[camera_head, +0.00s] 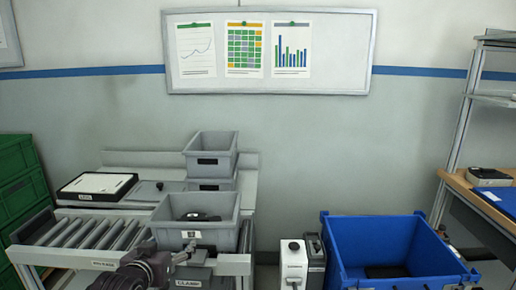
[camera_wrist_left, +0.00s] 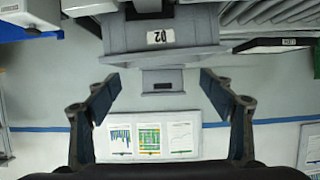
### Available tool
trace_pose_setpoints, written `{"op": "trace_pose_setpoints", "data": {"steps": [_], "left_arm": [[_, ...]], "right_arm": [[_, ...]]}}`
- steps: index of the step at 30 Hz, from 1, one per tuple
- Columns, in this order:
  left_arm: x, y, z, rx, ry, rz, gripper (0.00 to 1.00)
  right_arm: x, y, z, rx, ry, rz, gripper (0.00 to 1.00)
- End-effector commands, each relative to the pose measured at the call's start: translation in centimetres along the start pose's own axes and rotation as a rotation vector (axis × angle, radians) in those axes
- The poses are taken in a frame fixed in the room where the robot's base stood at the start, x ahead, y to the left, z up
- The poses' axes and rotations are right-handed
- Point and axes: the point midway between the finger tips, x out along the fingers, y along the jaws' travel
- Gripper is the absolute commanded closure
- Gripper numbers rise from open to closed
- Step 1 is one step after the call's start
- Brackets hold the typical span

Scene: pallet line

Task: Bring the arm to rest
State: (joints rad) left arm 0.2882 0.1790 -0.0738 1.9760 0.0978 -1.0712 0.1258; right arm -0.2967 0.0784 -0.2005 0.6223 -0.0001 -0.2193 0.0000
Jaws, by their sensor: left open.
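My left gripper (camera_head: 152,266) shows at the bottom of the head view, in front of the conveyor and low beside the front grey bin. In the left wrist view, which is upside down, its two dark fingers (camera_wrist_left: 160,88) stand wide apart with nothing between them. The front grey bin (camera_head: 170,232) has a white label and a dark object (camera_head: 200,216) inside; it also shows in the wrist view (camera_wrist_left: 190,42) with the label 02. The gripper looks apart from the bin. My right gripper is in neither view.
Stacked grey bins (camera_head: 210,145) stand behind. A large blue crate (camera_head: 372,225) holds a dark item. Green crates (camera_head: 15,170) stand left; a wooden bench (camera_head: 480,195) stands right.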

Motion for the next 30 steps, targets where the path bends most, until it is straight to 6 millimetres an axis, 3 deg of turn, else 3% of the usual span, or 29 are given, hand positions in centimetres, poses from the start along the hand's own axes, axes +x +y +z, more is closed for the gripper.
{"op": "trace_pose_setpoints", "data": {"steps": [8,17,20,24,30], "left_arm": [[-1.7,0.8,6.0,0.02,-0.11,0.005,0.25],[-6.0,1.9,15.3,0.052,-0.294,0.014,0.25],[-8.7,2.5,19.6,0.065,-0.389,0.021,0.25],[-14.1,3.2,26.1,0.087,-0.546,0.034,0.25],[-20.7,3.9,31.6,0.108,-0.712,0.051,0.25]], "right_arm": [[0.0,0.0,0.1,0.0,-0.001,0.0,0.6],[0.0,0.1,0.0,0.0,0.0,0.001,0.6],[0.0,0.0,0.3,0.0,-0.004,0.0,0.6],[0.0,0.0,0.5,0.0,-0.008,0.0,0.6],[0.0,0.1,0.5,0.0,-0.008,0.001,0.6]]}}
